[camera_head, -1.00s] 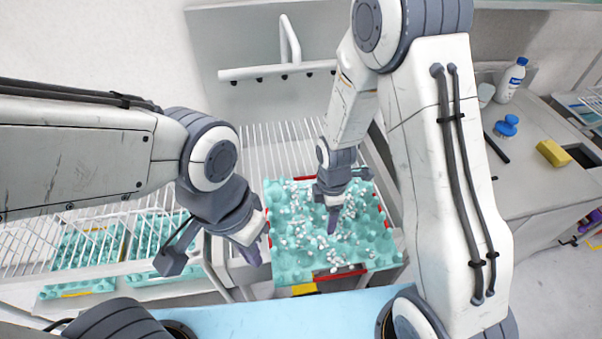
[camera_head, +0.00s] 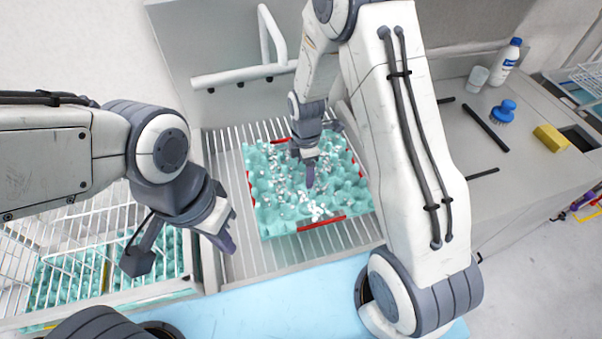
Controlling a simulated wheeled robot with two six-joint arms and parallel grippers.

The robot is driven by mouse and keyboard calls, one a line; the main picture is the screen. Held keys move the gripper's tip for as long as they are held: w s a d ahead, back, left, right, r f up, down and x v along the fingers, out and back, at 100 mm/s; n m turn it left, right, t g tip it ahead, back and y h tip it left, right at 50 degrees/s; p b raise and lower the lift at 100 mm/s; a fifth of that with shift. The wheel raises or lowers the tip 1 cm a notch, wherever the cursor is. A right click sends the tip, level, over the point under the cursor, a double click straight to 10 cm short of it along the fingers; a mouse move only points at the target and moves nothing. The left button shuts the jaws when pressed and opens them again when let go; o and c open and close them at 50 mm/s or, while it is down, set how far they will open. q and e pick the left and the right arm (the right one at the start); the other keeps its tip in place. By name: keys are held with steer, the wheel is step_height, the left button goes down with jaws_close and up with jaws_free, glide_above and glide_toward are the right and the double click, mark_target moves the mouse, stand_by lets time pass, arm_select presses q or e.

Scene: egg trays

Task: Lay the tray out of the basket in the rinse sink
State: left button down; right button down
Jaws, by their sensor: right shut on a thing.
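The tray (camera_head: 262,213) is teal, bumpy, strewn with small white bits, with red strips on its edges. It is over the slatted floor of the rinse sink (camera_head: 240,263); I cannot tell whether it touches the slats. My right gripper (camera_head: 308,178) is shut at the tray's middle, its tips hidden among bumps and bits. My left gripper (camera_head: 226,236) hangs empty left of the tray, apart from it, over the sink's left part. Its finger gap is unclear. The white wire basket (camera_head: 125,215) at the left holds more teal trays (camera_head: 62,283).
A pipe (camera_head: 240,76) crosses the sink's back wall. The grey counter (camera_head: 450,140) at the right bears a white bottle (camera_head: 507,60), a cup (camera_head: 477,79), a blue brush (camera_head: 502,112) and a yellow sponge (camera_head: 550,139). A light blue surface (camera_head: 275,305) lies in front. Bare slats show around the tray.

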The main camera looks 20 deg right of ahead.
step_height(320, 180, down, 3)
steer(key=shift+w+f+b, duration=0.1)
steer(key=shift+f+b, duration=0.1)
steer(key=shift+b, duration=0.95)
steer(key=shift+r, duration=0.15)
